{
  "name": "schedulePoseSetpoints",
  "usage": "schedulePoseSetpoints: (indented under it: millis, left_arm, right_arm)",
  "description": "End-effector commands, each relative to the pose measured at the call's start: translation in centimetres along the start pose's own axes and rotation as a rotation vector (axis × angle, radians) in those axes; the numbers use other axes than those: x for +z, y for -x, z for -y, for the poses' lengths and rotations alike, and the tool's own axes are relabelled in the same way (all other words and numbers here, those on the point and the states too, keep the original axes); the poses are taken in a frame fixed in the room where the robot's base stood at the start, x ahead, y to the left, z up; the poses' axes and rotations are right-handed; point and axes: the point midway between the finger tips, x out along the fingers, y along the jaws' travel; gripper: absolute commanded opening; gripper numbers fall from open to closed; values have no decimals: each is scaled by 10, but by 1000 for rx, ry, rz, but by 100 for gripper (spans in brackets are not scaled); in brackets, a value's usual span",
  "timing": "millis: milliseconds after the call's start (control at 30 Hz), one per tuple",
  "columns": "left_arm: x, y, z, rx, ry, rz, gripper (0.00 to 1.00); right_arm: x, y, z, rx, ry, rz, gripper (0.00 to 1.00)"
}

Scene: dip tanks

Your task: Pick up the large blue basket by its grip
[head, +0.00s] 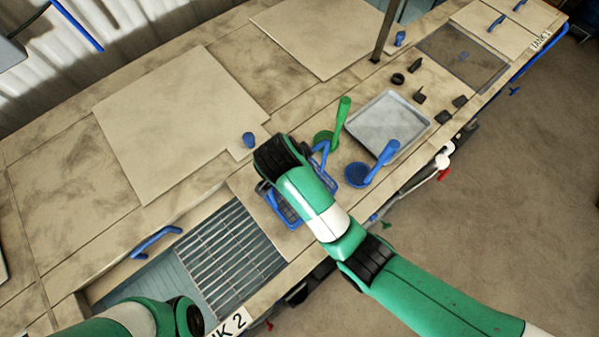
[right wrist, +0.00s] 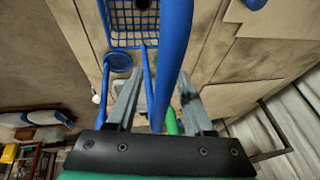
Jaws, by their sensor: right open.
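The large blue basket (head: 284,211) is a wire-mesh basket on the counter beside the tank grate, partly hidden by my right arm in the head view. Its mesh shows at the top of the right wrist view (right wrist: 132,38). Its thick blue grip (right wrist: 174,60) rises close to the camera and runs between the fingers of my right gripper (right wrist: 160,80). These fingers are open, one on each side of the grip; contact cannot be told. My right arm hides the gripper in the head view. Part of my left arm shows at the bottom left, its gripper out of view.
The open tank with a metal grate (head: 228,256) lies to the left. A blue knob (head: 249,140) is near my wrist.

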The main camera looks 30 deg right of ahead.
Motion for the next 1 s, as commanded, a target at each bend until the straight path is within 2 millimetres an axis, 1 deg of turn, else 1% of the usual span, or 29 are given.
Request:
schedulePoseSetpoints:
  millis: [167, 200, 367, 400, 467, 1000]
  left_arm:
    - [0, 0, 0, 0, 0, 0, 0]
    - [0, 0, 0, 0, 0, 0, 0]
    - [0, 0, 0, 0, 0, 0, 0]
    - [0, 0, 0, 0, 0, 0, 0]
    - [0, 0, 0, 0, 0, 0, 0]
    - [0, 0, 0, 0, 0, 0, 0]
  right_arm:
    - [0, 0, 0, 0, 0, 0, 52]
    - [0, 0, 0, 0, 0, 0, 45]
    - [0, 0, 0, 0, 0, 0, 16]
    - [0, 0, 0, 0, 0, 0, 9]
    - [0, 0, 0, 0, 0, 0, 0]
    - [0, 0, 0, 1, 1, 0, 0]
